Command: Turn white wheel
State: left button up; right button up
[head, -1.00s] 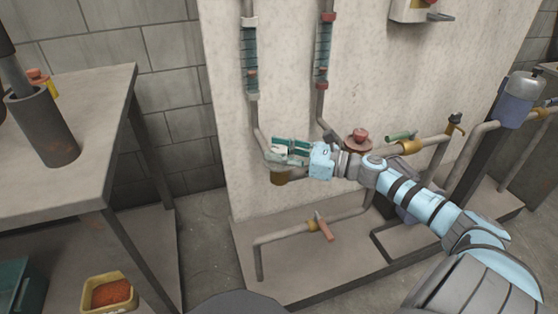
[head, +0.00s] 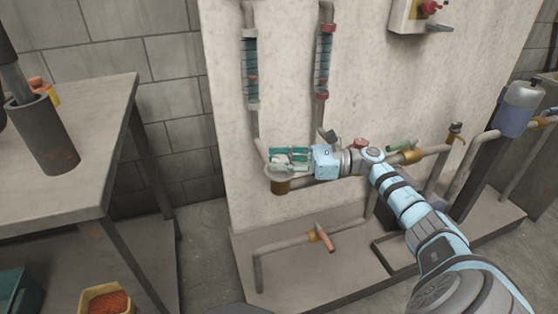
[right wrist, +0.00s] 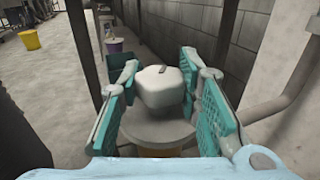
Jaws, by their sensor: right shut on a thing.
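The white wheel (head: 278,173) sits on a brass valve body at the left end of the horizontal pipe, in front of the pale panel. In the right wrist view its rounded pale hub (right wrist: 162,92) stands up from a round disc (right wrist: 152,128). My right gripper (head: 290,158) reaches it from the right, with teal finger pads on both sides of the hub, and is shut on it. The fingers hide part of the wheel in the head view. My left gripper is not in view.
A red wheel (head: 361,143) is partly hidden behind my right wrist. A green-handled valve (head: 402,145) is to its right. A red-handled valve (head: 322,237) is on the lower pipe. A workbench (head: 75,140) stands at left; a yellow bin (head: 108,299) is below.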

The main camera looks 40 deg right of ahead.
jog(key=o, duration=1.1)
jog(key=shift+d+r, duration=0.1)
jog(key=shift+o, duration=0.3)
jog(key=v, duration=1.2)
